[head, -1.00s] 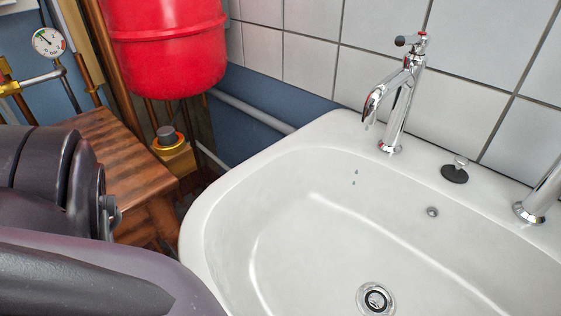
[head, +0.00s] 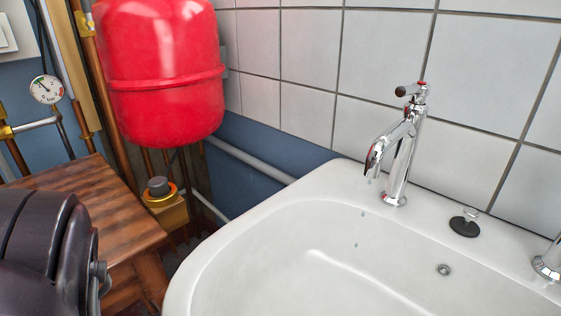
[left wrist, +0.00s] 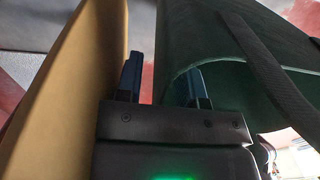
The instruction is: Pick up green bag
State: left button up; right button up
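The green bag (left wrist: 195,35) shows only in the left wrist view, as dark green fabric filling the upper middle and right. A dark strap (left wrist: 262,72) runs down across it. My left gripper (left wrist: 162,72) is open, its two blue fingers apart. The right-hand finger overlaps the bag's lower edge, and its tip looks partly hidden there; the left-hand finger is beside the bag, with a narrow gap between. I cannot tell whether either finger touches the fabric. Neither the bag nor my grippers show in the head view.
A yellow object (left wrist: 75,75) stands close left of my left gripper. The head view shows a white sink (head: 260,240) with a chrome tap (head: 400,150), a red tank (head: 165,75), a wooden table (head: 100,200) and a pressure gauge (head: 46,89). My dark arm part is at lower left.

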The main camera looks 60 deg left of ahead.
pick_arm(q)
jog(key=shift+f, duration=0.2)
dwell(0.3)
grip_shut()
